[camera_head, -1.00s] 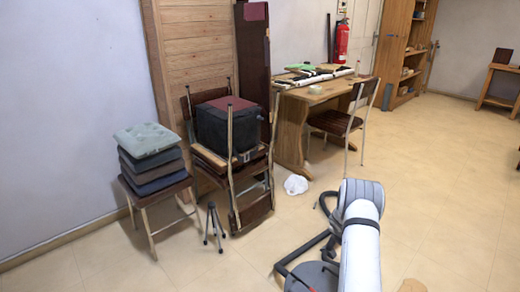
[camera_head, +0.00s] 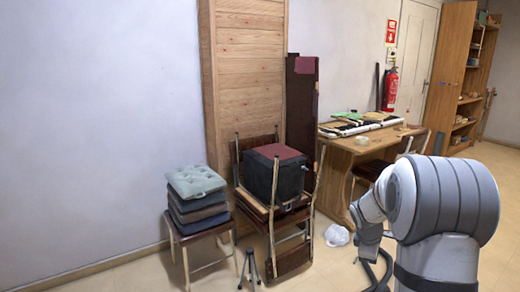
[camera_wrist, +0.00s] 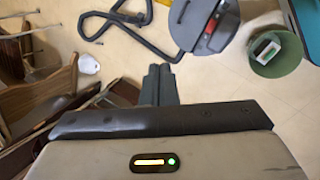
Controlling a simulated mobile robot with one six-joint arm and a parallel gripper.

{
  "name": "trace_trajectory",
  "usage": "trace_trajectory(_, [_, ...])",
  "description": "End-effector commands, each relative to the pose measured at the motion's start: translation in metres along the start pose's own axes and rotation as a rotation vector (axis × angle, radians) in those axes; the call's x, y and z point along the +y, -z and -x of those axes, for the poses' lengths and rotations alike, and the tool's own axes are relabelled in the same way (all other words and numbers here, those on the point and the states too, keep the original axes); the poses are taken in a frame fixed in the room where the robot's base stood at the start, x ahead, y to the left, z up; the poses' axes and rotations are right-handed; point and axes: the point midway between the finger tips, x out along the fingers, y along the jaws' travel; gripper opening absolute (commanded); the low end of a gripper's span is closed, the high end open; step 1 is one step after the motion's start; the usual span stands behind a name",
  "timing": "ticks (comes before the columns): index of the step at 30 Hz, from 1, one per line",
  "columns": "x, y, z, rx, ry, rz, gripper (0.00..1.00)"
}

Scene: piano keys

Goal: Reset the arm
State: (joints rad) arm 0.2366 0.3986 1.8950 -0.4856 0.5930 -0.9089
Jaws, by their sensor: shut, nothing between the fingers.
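My gripper (camera_wrist: 160,84) shows in the wrist view as two dark fingers close together. They are shut with nothing between them, above the floor and apart from the things below. My arm (camera_head: 435,210) is a thick grey and white shape at the lower right of the head view, folded up close to the camera. It hides part of the floor and chair behind it. My gripper cannot be made out in the head view. The piano keys (camera_head: 365,126) lie on the wooden desk (camera_head: 345,143), well away from my gripper.
Stacked chairs (camera_head: 290,256) hold a dark box (camera_head: 272,178). A stool (camera_head: 205,230) bears several cushions (camera_head: 197,207). A white bag (camera_head: 337,236) lies on the floor. The wrist view shows a vacuum cleaner (camera_wrist: 225,30), its hose (camera_wrist: 125,22) and a green bin (camera_wrist: 286,62).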

Motion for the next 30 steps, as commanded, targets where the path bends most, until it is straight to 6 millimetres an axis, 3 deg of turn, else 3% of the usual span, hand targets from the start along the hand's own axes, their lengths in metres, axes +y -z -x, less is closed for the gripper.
trace_trajectory(1, [-0.007,0.000,0.027,0.010,0.001,-0.050,0.00])
trace_trajectory(3, [-0.020,0.001,0.054,0.024,0.010,-0.131,0.00])
trace_trajectory(15, [-0.114,-0.005,0.185,0.101,0.103,-0.578,0.00])
trace_trajectory(24, [-0.197,-0.017,0.253,0.147,0.214,-0.885,0.00])
trace_trajectory(30, [-0.237,-0.023,0.275,0.159,0.279,-1.021,0.00])
